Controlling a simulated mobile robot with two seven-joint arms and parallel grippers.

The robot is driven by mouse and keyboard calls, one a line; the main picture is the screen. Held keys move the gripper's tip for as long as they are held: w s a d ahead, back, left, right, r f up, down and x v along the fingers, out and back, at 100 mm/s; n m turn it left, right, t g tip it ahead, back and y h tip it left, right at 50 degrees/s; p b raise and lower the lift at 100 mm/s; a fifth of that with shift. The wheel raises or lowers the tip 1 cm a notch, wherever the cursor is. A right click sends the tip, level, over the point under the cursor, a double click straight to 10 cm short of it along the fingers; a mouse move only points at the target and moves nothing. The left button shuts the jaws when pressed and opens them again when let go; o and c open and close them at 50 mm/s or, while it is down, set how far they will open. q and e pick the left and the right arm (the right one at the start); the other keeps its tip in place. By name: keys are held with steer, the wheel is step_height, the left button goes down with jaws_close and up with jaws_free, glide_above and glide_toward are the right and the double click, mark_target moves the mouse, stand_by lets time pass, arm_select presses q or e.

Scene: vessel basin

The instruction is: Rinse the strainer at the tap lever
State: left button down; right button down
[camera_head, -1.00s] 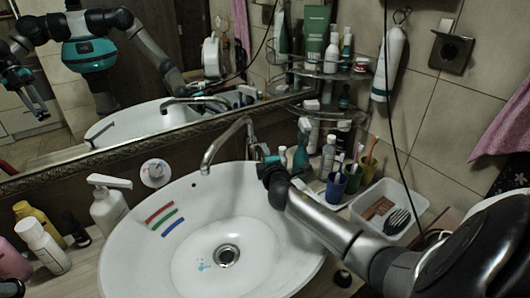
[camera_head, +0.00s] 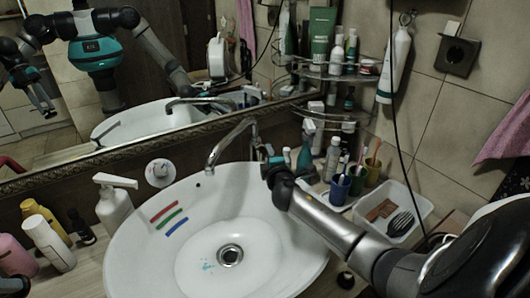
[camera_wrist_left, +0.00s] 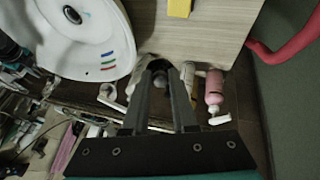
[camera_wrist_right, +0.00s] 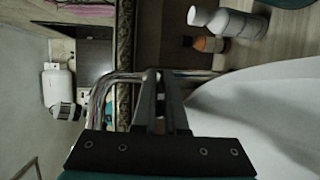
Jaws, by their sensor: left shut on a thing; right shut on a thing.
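My right gripper (camera_head: 268,168) is at the base of the chrome tap (camera_head: 232,138), behind the basin. It is shut on the tap lever, which the fingers mostly hide; in the right wrist view the fingertips (camera_wrist_right: 152,76) meet beside the spout (camera_wrist_right: 98,100). My left gripper shows in the left wrist view (camera_wrist_left: 158,72), shut around a small round thing with a dark rim and pale middle, which looks like the strainer (camera_wrist_left: 158,70). I see no water stream.
The white basin (camera_head: 145,262) has a drain (camera_head: 230,256), coloured stripes and a small cyan mark. A soap dispenser (camera_head: 113,208) and several bottles stand left. Cups (camera_head: 340,188), a white tray (camera_head: 420,212) and a corner shelf (camera_head: 335,75) crowd the right. The bowl is clear.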

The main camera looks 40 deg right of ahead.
steer(key=shift+w+r+g+y+p, duration=0.1)
steer(key=shift+r+g+y+p, duration=0.3)
steer(key=shift+p, duration=1.4)
steer(key=shift+f, duration=0.2)
steer(key=c, duration=1.2)
jaws_free()
steer(key=shift+c, duration=0.2)
steer(key=shift+s+a+r, duration=0.15)
steer(key=shift+s+a, duration=0.2)
steer(key=shift+s, duration=0.2)
steer(key=p+v, duration=0.1)
steer(key=v, duration=0.9)
steer(key=shift+s+a+p, duration=0.25)
steer(key=shift+s+p, duration=0.05)
steer(key=shift+p, duration=0.05)
steer(key=shift+r, duration=0.1)
